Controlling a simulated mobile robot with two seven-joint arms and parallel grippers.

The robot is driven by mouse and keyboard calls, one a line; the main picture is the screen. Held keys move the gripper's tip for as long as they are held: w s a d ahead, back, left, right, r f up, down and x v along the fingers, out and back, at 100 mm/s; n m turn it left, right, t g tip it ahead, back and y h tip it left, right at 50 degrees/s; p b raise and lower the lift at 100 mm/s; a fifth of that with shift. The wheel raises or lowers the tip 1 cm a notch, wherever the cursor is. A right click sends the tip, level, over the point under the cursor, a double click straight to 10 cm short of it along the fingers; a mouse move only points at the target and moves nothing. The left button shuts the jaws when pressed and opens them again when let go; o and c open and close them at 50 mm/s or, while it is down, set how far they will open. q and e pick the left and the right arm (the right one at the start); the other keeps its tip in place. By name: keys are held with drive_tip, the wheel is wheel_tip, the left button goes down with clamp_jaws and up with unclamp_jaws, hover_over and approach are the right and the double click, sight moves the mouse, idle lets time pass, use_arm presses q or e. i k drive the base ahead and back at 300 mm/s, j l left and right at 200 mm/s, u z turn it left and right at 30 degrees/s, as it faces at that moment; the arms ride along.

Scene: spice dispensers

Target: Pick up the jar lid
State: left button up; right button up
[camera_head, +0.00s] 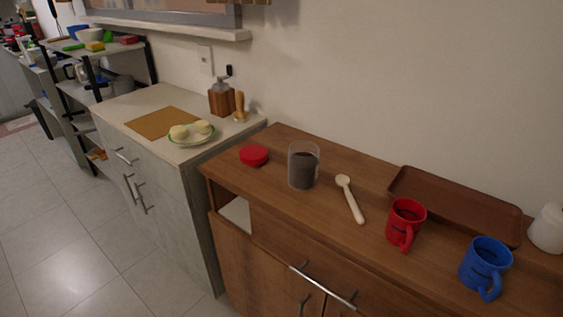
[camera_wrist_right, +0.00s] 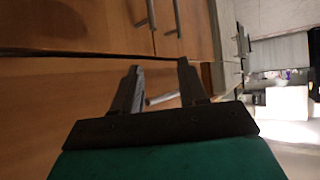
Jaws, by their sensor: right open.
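A red round jar lid (camera_head: 254,155) lies on the wooden counter (camera_head: 341,247), near its left end. Just right of it stands a clear glass jar (camera_head: 303,166) with dark contents and no lid on it. Neither gripper shows in the head view. In the right wrist view my right gripper (camera_wrist_right: 158,72) is open and empty, its two dark fingers apart in front of the wooden cabinet fronts. The lid is not in the right wrist view. My left gripper is in neither view.
A wooden spoon (camera_head: 351,198), a red mug (camera_head: 405,224), a blue mug (camera_head: 485,268) and a brown tray (camera_head: 455,211) are right of the jar. A plate (camera_head: 191,138) with pale round pieces is on the left grey cabinet. Metal handles (camera_head: 323,287) stick out from the counter's front.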

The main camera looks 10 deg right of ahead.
sight(252, 155)
drive_tip(key=i+j+z, duration=0.15)
drive_tip(key=j, duration=0.3)
drive_tip(key=i+j+z, duration=0.15)
drive_tip(key=j, duration=0.35)
drive_tip(key=i+j+z, duration=0.2)
drive_tip(key=j, duration=0.3)
drive_tip(key=i+j+z, duration=0.15)
drive_tip(key=j, duration=0.35)
drive_tip(key=j+z, duration=0.15)
drive_tip(key=j, duration=0.4)
